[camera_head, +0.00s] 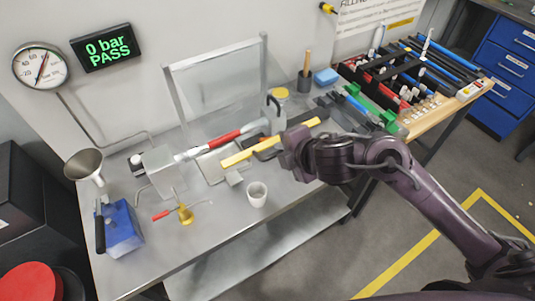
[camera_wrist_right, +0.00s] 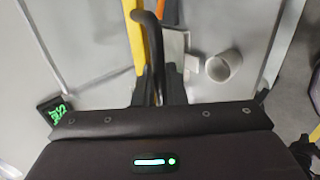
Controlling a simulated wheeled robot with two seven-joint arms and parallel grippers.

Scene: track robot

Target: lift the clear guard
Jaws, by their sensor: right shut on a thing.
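A grey frame (camera_head: 172,90) stands upright at the back of the bench; the wall shows through it. A yellow bar (camera_head: 240,157) lies slantwise near the bench front, likely the guard's edge; the clear sheet itself is hard to make out. The yellow bar also shows in the right wrist view (camera_wrist_right: 137,40). Beside it runs a dark curved handle (camera_wrist_right: 152,30). My right gripper (camera_head: 287,152), also in the wrist view (camera_wrist_right: 160,85), is shut on this handle. Its fingertips are partly hidden in the head view. My left gripper is not in view.
A red and white cylinder (camera_head: 222,139) lies behind the yellow bar. A white cup (camera_head: 257,194) stands close in front of it. A brass fitting (camera_head: 185,213), a blue block (camera_head: 121,232) and a funnel (camera_head: 84,168) are at left. A rack of tools (camera_head: 400,80) is at right.

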